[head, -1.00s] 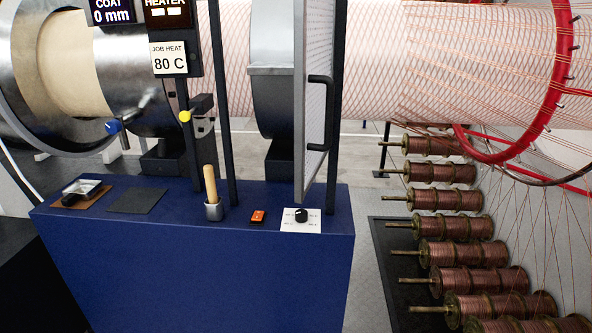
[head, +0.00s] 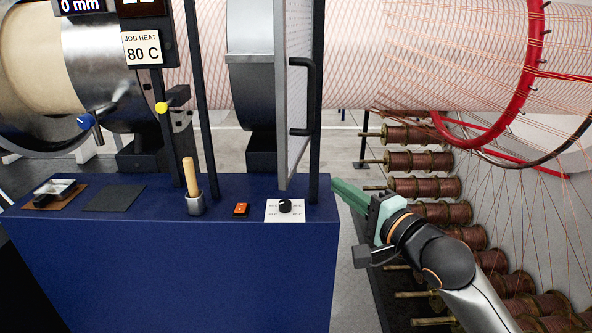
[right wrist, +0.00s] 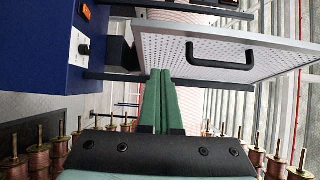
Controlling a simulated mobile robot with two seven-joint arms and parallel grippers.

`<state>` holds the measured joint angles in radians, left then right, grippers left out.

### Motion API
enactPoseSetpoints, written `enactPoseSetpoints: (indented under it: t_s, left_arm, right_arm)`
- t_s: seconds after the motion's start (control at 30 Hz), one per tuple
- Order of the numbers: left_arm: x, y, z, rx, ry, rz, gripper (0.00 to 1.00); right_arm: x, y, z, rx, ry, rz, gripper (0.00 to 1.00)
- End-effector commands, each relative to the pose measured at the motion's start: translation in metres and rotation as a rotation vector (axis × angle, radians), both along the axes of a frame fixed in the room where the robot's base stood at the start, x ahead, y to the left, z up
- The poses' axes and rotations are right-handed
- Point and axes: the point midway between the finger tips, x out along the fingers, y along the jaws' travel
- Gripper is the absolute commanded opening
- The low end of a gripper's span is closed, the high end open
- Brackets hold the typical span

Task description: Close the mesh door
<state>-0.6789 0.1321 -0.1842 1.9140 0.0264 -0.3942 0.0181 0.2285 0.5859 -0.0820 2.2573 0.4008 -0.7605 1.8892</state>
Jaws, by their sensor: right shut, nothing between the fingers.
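The mesh door (head: 296,80) stands swung out, seen nearly edge-on above the right end of the blue cabinet in the head view. Its black handle (head: 311,97) is on its right face. In the right wrist view the perforated door panel (right wrist: 165,48) and its handle (right wrist: 222,56) lie beyond the fingers. My right gripper (head: 343,190) has green fingers, shut and empty, to the right of the door's lower end and below the handle. In the right wrist view the fingertips (right wrist: 161,74) overlap the door's near edge; I cannot tell if they touch. My left gripper is not in view.
The blue cabinet (head: 170,265) carries a knob plate (head: 285,210), an orange switch (head: 241,209) and a wooden-handled tool in a cup (head: 191,180). Black posts (head: 318,150) rise beside the door. Copper spools (head: 440,213) and a red ring (head: 525,80) stand at the right.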

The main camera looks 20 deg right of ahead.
Motion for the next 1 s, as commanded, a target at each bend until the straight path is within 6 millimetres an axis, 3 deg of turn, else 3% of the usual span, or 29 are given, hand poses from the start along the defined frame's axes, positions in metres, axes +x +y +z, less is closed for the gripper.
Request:
enactPoseSetpoints:
  t_s: [0.4,0.67,1.0]
  left_arm:
    - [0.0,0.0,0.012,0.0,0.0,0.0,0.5]
    - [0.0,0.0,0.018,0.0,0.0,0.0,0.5]
    - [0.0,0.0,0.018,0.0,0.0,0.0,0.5]
  right_arm:
    - [0.075,0.022,0.002,-0.001,0.0,0.0,0.0]
    - [0.088,0.051,0.001,-0.001,0.0,0.001,0.0]
    - [0.09,0.055,-0.001,-0.002,-0.001,0.0,0.0]
